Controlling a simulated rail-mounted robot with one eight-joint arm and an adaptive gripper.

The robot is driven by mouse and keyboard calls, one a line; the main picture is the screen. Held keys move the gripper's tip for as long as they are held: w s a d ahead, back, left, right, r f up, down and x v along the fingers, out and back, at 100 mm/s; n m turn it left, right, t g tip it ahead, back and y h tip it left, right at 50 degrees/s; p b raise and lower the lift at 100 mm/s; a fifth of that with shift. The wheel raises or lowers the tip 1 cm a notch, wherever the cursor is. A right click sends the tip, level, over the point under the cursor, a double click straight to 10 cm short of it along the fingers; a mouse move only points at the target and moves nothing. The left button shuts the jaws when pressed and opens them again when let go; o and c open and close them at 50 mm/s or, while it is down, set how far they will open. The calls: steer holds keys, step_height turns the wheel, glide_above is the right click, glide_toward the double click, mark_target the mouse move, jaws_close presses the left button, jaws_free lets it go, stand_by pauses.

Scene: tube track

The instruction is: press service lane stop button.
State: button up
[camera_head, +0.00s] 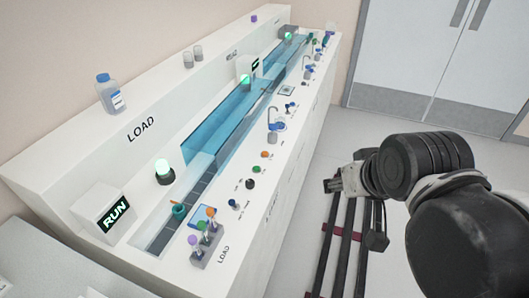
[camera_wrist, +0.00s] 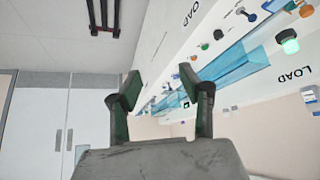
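The long white bench (camera_head: 215,265) carries a row of controls along its near edge. These are an orange button (camera_head: 265,154), a green button (camera_head: 256,169), a black knob or button (camera_head: 250,184) and small switches (camera_head: 233,203). Their labels are too small to read, so I cannot tell which is the service lane stop button. In the wrist view the green button (camera_wrist: 204,46), orange button (camera_wrist: 193,57) and black one (camera_wrist: 218,34) show beyond the fingers. My gripper (camera_head: 330,185) is right of the bench, apart from it. Its fingers (camera_wrist: 166,88) are spread and empty.
A green-lit lamp (camera_head: 164,172) and a RUN display (camera_head: 103,212) stand at the LOAD end. A rack of capped tubes (camera_head: 206,245) sits near that corner. Blue clear covers (camera_head: 235,110) line the track.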

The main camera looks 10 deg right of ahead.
jaws_close()
stand_by(1.2)
